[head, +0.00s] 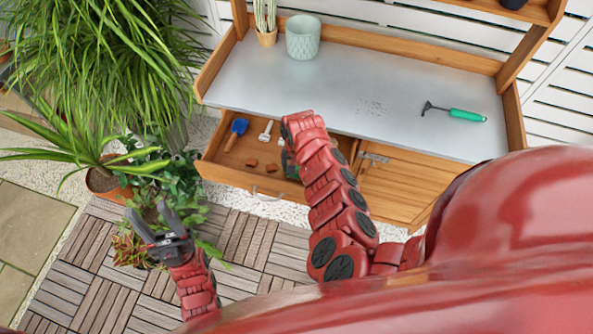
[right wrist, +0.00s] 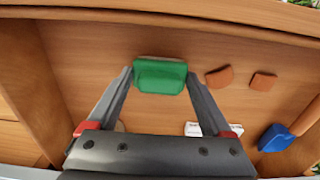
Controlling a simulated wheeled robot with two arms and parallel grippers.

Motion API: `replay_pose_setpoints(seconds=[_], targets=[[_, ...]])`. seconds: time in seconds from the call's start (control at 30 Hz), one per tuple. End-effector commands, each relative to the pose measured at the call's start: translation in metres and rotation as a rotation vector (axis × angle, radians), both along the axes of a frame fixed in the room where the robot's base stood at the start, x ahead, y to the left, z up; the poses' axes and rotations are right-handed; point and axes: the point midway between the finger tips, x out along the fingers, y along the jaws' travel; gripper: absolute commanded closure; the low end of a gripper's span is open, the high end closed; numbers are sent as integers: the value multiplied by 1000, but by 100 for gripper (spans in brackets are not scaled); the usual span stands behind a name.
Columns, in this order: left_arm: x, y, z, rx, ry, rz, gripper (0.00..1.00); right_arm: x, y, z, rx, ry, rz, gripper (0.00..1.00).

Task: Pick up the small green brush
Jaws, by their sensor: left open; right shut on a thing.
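The small green brush (right wrist: 160,77) is in the open drawer (head: 228,175), between the fingertips of my right gripper (right wrist: 160,84) in the right wrist view. The gripper is shut on it, with a fingertip against each side. A pale edge shows along the brush's far side. In the head view my right arm reaches down over the drawer and mostly hides this gripper and the brush. My left gripper (head: 147,208) is open and empty, above the deck tiles to the left of the drawer.
The drawer also holds a blue scoop (head: 238,127), a white-handled item (head: 266,131) and terracotta pieces (right wrist: 219,77). On the grey tabletop (head: 340,80) are a pale green pot (head: 303,38), a cactus pot (head: 267,37) and a green-handled hand rake (head: 466,115). Plants crowd the left.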

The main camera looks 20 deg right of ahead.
Motion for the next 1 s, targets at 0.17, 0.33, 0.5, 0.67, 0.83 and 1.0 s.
replay_pose_setpoints(seconds=[0.17, 0.33, 0.5, 0.67, 0.83, 1.0], targets=[[0, 0, 0, 0, 0, 0, 50, 1, -1, 3, 0, -1, -1, 72], [0, 0, 1, 0, 0, 0, 50, 3, -1, 17, 0, -9, 1, 72], [0, 0, -2, 0, 0, 0, 50, 2, -2, 40, -2, -6, 1, 72], [0, 0, -9, 0, 0, 0, 50, 2, -1, 66, 0, -5, 0, 72], [0, 0, -14, 0, 0, 0, 50, 1, 0, 88, 2, -3, 1, 72], [0, 0, -16, 0, 0, 0, 50, 1, 0, 98, 1, -3, 0, 72]])
